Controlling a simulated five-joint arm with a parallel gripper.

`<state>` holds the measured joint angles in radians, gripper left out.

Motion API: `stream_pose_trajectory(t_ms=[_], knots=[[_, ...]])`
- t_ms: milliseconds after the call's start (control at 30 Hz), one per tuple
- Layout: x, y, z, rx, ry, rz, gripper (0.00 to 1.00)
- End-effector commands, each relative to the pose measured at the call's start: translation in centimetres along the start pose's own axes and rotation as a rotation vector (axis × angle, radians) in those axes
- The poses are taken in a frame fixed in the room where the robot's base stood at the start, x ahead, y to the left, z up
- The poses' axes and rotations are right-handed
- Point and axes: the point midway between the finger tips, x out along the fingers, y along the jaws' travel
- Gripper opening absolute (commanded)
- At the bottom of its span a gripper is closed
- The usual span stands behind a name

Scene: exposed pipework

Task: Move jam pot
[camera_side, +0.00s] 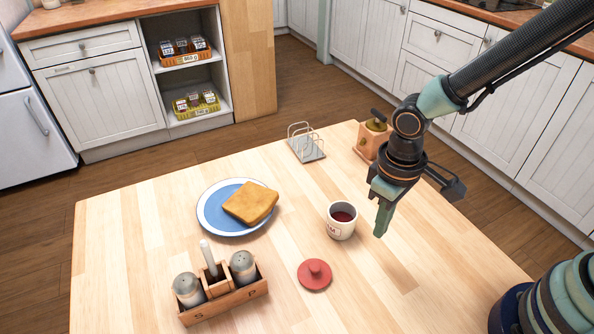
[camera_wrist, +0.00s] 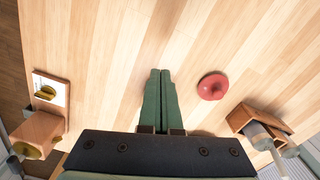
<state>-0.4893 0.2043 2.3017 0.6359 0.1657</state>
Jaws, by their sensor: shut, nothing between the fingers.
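The jam pot (camera_side: 337,228) is a small white pot with a printed label and dark red jam inside. It stands upright and open on the table in the side view. Its red lid (camera_side: 314,279) with a knob lies on the table in front of it. The lid also shows in the wrist view (camera_wrist: 212,87), right of the fingers. My gripper (camera_side: 380,234) is just right of the pot in the side view, fingers pointing down, shut and empty. In the wrist view the shut fingertips (camera_wrist: 160,72) are over bare wood, and I cannot see the pot there.
A blue plate (camera_side: 213,218) with toast (camera_side: 251,203) lies left of the pot. A wooden caddy (camera_side: 232,300) with shakers stands front left.

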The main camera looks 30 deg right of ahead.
Motion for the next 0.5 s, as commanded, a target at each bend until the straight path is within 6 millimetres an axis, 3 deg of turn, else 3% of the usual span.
stream_pose_trajectory(t_ms=[333,500], knots=[[5.3,0.1,0.1,0.000,-0.005,0.001,0.00],[5.1,0.0,-2.5,0.001,0.001,0.000,0.00]])
